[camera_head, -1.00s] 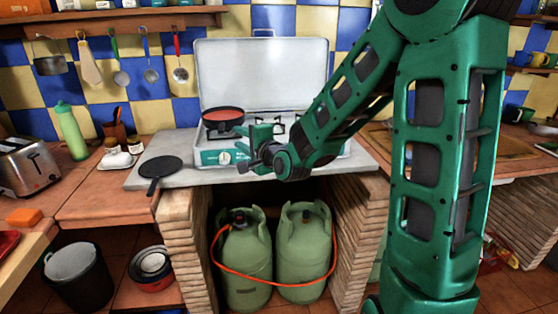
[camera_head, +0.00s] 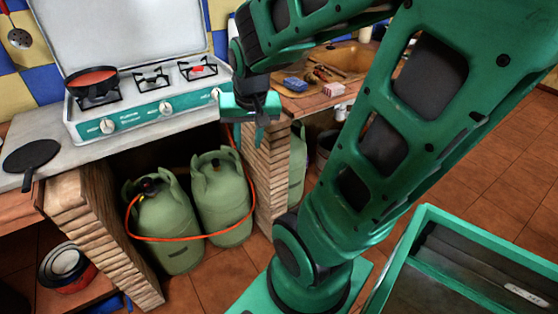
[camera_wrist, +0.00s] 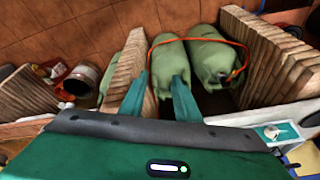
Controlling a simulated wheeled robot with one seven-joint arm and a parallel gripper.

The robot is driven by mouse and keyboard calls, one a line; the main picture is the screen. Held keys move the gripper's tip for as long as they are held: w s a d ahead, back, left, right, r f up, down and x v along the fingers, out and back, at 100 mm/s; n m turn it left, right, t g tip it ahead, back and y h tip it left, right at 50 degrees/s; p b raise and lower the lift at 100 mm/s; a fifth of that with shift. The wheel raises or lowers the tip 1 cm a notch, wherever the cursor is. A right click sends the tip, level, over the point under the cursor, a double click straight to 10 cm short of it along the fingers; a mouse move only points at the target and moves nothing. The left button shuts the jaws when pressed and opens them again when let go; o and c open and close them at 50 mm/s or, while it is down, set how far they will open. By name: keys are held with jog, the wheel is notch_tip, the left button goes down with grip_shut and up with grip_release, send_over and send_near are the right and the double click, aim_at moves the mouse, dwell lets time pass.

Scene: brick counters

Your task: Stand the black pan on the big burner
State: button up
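A flat black pan (camera_head: 31,156) lies on the grey counter left of the stove, its handle toward the front edge. A dark pan with a red inside (camera_head: 92,80) sits on the left burner of the stove (camera_head: 140,119). The middle burner (camera_head: 151,77) and right burner (camera_head: 197,70) carry no pan; I cannot tell which burner is the big one. My gripper (camera_head: 250,118) is in front of the stove's right end, away from both pans. In the wrist view my gripper (camera_wrist: 160,97) has its fingers apart with nothing between them.
Two green gas bottles (camera_head: 221,197) with an orange hose stand below the counter between brick pillars (camera_head: 272,170). The raised stove lid (camera_head: 130,35) stands behind the burners.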

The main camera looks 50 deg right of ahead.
jog(key=s+a+n+g+y, duration=0.1)
jog(key=s+g+y, duration=0.1)
jog(key=s, duration=1)
jog(key=shift+s+a+r+n+g, duration=0.3)
jog(key=shift+s+a+g, duration=0.05)
jog(key=shift+g, duration=0.45)
